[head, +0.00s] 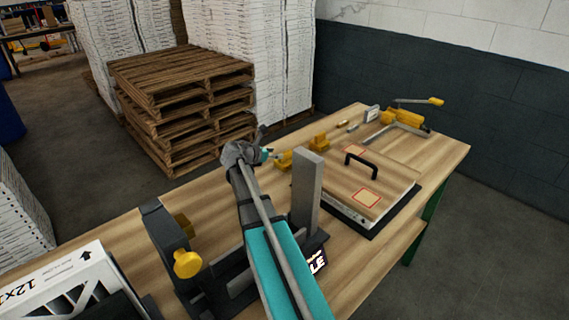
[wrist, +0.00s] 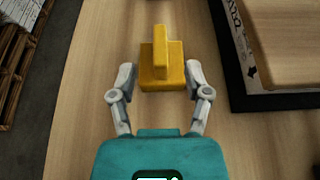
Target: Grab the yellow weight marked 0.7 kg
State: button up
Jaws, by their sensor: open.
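A yellow weight (wrist: 161,66) with a raised upright grip stands on the wooden bench, just ahead of my gripper (wrist: 160,72) in the wrist view. My gripper is open, with one finger near each side of the weight's front part and no clear contact. In the head view my gripper (head: 265,154) is beside the nearer yellow weight (head: 284,161). A second yellow weight (head: 319,142) stands a little farther along the bench. No 0.7 kg marking is readable on either weight.
A wooden lid with a black handle (head: 361,164) lies on a dark-edged box to the right. A grey upright post (head: 307,192) stands near my arm. A yellow-handled clamp (head: 404,118) is at the far end. The bench's left edge is close to the weight.

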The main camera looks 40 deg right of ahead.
aim_at(284, 152)
jog(key=shift+d+f, duration=0.1)
jog(key=b+x, duration=0.1)
jog(key=x, duration=0.2)
jog(key=shift+d+f+b, duration=0.15)
jog(key=shift+b, duration=0.2)
jog(key=shift+x, duration=0.75)
grip_shut()
